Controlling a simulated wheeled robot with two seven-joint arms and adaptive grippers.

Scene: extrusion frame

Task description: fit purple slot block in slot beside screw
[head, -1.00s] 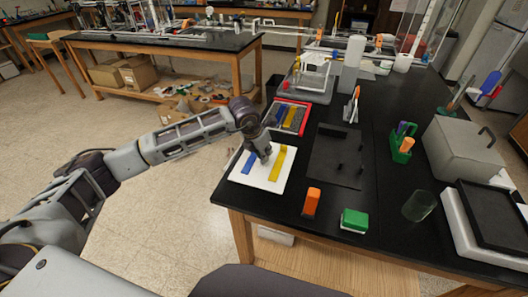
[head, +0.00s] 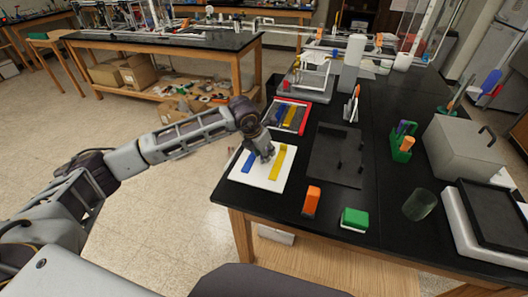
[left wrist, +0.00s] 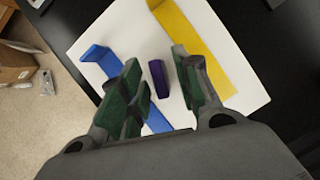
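The small dark purple block (left wrist: 158,79) lies on the white board (left wrist: 85,43), between a blue angled piece (left wrist: 100,58) and a yellow angled piece (left wrist: 195,35). My left gripper (left wrist: 157,60) is open above the board, one finger on each side of the purple block, with a gap to each. In the head view my left gripper (head: 267,156) hides the purple block; the blue piece (head: 250,162) and yellow piece (head: 278,162) show on the white board (head: 260,183). I cannot make out a screw or slot. My right gripper is not in view.
A red-rimmed tray (head: 307,118) with blue and yellow bars stands behind the board. A black plate (head: 330,170) with small upright parts lies to its right. An orange block (head: 311,200) and a green block (head: 354,219) stand near the table's front edge.

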